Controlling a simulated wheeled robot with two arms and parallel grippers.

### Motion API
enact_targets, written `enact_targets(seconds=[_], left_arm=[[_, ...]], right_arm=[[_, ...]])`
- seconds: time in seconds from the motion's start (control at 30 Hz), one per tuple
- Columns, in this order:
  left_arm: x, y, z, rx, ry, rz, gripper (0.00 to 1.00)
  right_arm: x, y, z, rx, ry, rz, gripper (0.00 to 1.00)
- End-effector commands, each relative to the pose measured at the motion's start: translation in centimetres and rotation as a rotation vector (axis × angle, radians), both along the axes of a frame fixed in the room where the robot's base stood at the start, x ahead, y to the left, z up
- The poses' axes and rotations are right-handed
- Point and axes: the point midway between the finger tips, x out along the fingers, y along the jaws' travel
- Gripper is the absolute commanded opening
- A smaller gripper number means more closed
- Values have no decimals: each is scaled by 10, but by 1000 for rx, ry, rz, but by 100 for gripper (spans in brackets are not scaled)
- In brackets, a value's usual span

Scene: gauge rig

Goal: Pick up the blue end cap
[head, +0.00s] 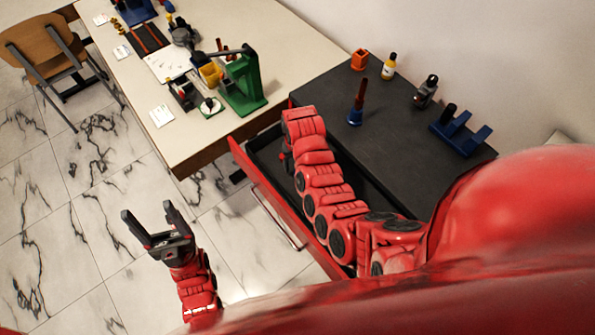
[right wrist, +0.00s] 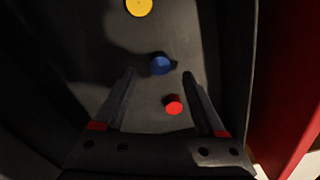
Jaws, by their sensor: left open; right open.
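The blue end cap (right wrist: 160,65) is a small round piece on the dark floor of the open drawer in the right wrist view. My right gripper (right wrist: 158,74) is open and empty, pointing down into the drawer. The blue cap shows between its fingertips, near their far ends; I cannot tell the height gap. A red cap (right wrist: 174,104) shows between the fingers, closer to the palm. In the head view my right arm hides the right gripper and the caps. My left gripper (head: 147,208) is open and empty above the marble floor.
A yellow cap (right wrist: 138,8) lies beyond the blue one. The drawer's red front (head: 275,205) stands out from the black cabinet (head: 395,160), which carries a bottle (head: 389,66) and a blue rack (head: 462,134). A cream table (head: 205,145) with a green press (head: 245,85) stands left.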

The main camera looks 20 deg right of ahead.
Motion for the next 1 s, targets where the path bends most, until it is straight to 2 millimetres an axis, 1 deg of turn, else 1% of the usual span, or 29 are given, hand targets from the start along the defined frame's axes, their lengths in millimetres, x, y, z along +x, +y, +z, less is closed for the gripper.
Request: enact_targets(seconds=[0.03,0.07,0.13,0.3,0.63,0.77,0.8,0.87,0.9,0.97,1.0], left_arm=[[0,0,6,0,0,0,70],[0,0,8,0,0,0,70],[0,0,9,0,0,0,70],[0,0,12,0,0,0,70],[0,0,12,0,0,0,70],[0,0,12,0,0,0,70],[0,0,12,0,0,0,70],[0,0,12,0,0,0,70],[0,0,12,0,0,0,70],[0,0,12,0,0,0,70],[0,0,12,0,0,0,70]], right_arm=[[0,-1,-1,0,4,-1,73],[0,-1,-5,1,5,-2,73],[1,-1,-13,0,3,0,73],[2,-1,-25,1,0,-1,73],[2,-1,-29,1,-2,-1,73],[2,0,-29,1,-2,-1,49],[2,0,-29,1,-2,-1,42],[2,0,-29,1,-2,-1,31],[2,0,-29,1,-2,-1,24],[2,0,-29,1,-2,-1,13],[2,0,-29,1,-2,-1,6]])
